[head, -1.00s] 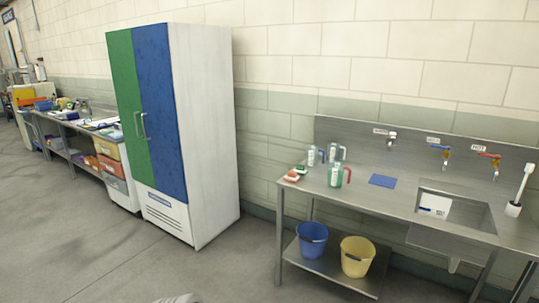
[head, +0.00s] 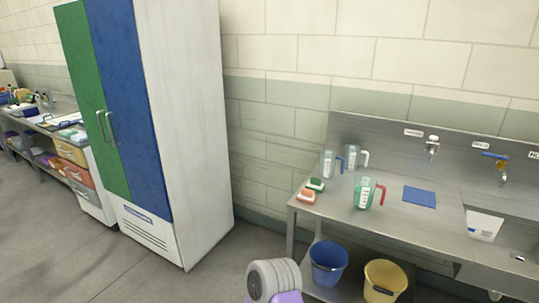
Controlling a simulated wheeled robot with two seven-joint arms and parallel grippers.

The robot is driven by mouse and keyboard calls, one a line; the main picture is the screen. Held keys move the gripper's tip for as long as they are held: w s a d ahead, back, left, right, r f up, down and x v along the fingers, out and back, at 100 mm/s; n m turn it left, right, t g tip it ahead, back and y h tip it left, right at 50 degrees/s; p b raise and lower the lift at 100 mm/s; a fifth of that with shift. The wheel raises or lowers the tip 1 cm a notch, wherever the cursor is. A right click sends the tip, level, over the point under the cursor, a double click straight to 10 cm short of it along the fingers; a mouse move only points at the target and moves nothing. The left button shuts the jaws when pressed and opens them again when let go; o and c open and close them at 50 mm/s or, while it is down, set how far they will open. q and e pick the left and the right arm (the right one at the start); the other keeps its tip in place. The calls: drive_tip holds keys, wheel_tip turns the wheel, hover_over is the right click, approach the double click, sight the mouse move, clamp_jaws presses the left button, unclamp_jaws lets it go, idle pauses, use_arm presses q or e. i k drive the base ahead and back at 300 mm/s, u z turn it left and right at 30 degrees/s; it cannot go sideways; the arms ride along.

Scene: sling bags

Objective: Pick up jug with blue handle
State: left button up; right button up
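The jug with the blue handle (head: 327,164) is a clear measuring jug standing upright at the back left of the steel sink table (head: 410,222). Its blue handle points right. A similar jug with a white handle (head: 352,157) stands close behind it to the right. A jug with a red handle (head: 363,192) stands nearer the front edge. Neither of my grippers shows in the head view. A grey ribbed part with purple at the bottom edge looks like part of my own arm.
A red-and-white brush (head: 306,196) and a green one (head: 316,185) lie left of the jugs. A blue cloth (head: 419,196) lies right. Blue (head: 328,262) and yellow (head: 385,281) buckets stand below. A tall cabinet (head: 185,130) stands left, with clear floor before it.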

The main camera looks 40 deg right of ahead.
sight(328, 158)
drive_tip(key=z, duration=0.25)
drive_tip(key=i, duration=1.7)
drive_tip(key=z, duration=0.9)
